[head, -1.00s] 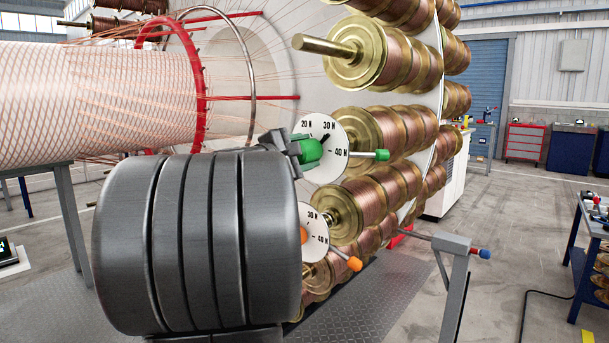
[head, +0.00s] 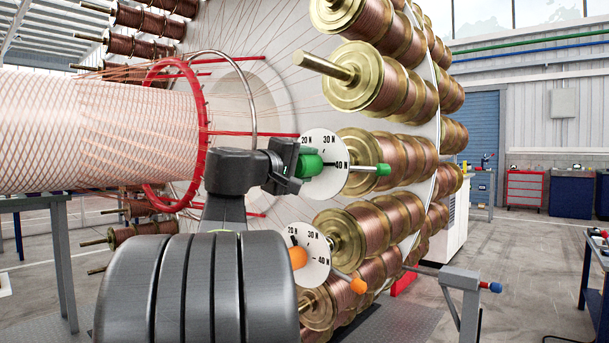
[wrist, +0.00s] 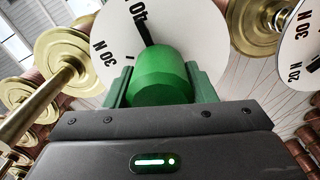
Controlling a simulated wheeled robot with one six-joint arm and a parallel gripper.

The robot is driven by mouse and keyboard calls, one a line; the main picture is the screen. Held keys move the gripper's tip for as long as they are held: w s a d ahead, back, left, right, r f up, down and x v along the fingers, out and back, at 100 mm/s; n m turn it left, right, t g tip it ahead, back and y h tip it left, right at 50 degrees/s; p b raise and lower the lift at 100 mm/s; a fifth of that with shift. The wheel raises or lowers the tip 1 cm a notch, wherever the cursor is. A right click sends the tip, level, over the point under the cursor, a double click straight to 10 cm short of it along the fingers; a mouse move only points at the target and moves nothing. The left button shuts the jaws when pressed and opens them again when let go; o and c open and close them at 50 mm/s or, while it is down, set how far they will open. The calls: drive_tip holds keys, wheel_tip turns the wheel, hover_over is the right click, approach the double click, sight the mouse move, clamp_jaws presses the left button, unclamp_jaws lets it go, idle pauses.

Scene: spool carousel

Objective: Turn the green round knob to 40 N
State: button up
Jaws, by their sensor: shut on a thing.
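The green round knob (head: 310,164) sits at the middle of a white dial (head: 325,142) marked 20 N, 30 N and 40 N. My gripper (head: 301,163) is at the knob from the left, its jaws shut on it. In the wrist view the knob (wrist: 160,76) fills the space between the jaws (wrist: 161,88). Its black pointer (wrist: 146,33) reaches to the 40 N mark, or very close to it.
A rod with a green tip (head: 383,169) sticks out right of the dial. Below is a similar dial with an orange knob (head: 298,258) and an orange-tipped rod (head: 358,285). Brass-ended copper spools (head: 372,75) stand close by on the right. A red ring (head: 150,125) stands left.

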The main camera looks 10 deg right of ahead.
idle(0.5)
drive_tip(key=o, duration=1)
drive_tip(key=shift+c, duration=0.2)
drive_tip(key=p+v, duration=0.1)
drive_tip(key=v, duration=1.3)
drive_tip(key=shift+d, duration=0.2)
